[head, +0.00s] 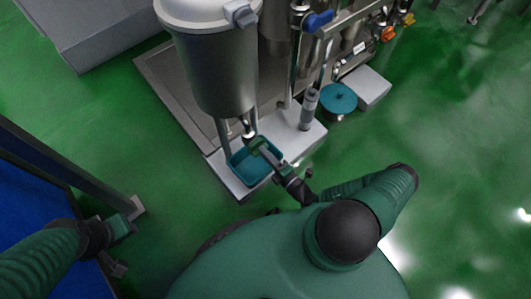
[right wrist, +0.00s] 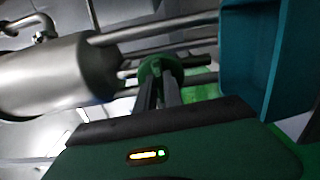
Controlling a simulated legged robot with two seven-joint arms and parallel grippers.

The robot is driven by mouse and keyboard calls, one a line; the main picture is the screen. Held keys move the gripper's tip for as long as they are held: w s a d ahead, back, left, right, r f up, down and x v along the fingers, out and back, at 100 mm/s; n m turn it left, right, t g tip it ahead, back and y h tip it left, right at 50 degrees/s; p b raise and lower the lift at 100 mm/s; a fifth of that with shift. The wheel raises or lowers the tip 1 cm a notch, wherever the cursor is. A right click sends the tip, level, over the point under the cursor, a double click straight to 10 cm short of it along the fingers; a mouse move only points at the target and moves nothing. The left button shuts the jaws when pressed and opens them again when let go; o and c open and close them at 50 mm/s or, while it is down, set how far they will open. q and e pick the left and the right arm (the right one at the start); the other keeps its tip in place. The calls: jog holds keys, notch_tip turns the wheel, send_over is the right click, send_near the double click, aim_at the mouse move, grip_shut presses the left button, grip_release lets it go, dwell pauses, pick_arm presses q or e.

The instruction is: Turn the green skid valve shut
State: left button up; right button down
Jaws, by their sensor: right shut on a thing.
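The green skid valve (right wrist: 158,70) shows in the right wrist view as a small round green handle among metal pipes. My right gripper (right wrist: 166,92) has its two dark fingers close together, shut on this handle. In the head view my right gripper (head: 258,146) reaches over a teal tray at the foot of the steel tank and covers the valve there. How far the valve is turned cannot be told. My left gripper (head: 121,246) is at the lower left, away from the skid; its finger opening is unclear.
The steel tank (head: 215,70) stands behind the right gripper. The teal tray (head: 243,174) sits on the pale skid base (head: 228,183). A blue-handled valve (head: 318,20) and a round teal lid (head: 338,98) are to the right. A blue panel (head: 35,200) stands at left. Green floor is open at right.

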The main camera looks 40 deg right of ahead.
jog(key=shift+d+f+m, duration=0.15)
jog(key=shift+d+m, duration=0.1)
jog(key=shift+m, duration=0.15)
jog(key=c, duration=1.5)
grip_release()
jog(key=shift+o, duration=0.2)
jog(key=shift+a, duration=0.1)
jog(key=s+d+p, duration=0.1)
jog(key=s+p, duration=0.3)
jog(key=s, duration=1.3)
jog(key=shift+d, duration=0.2)
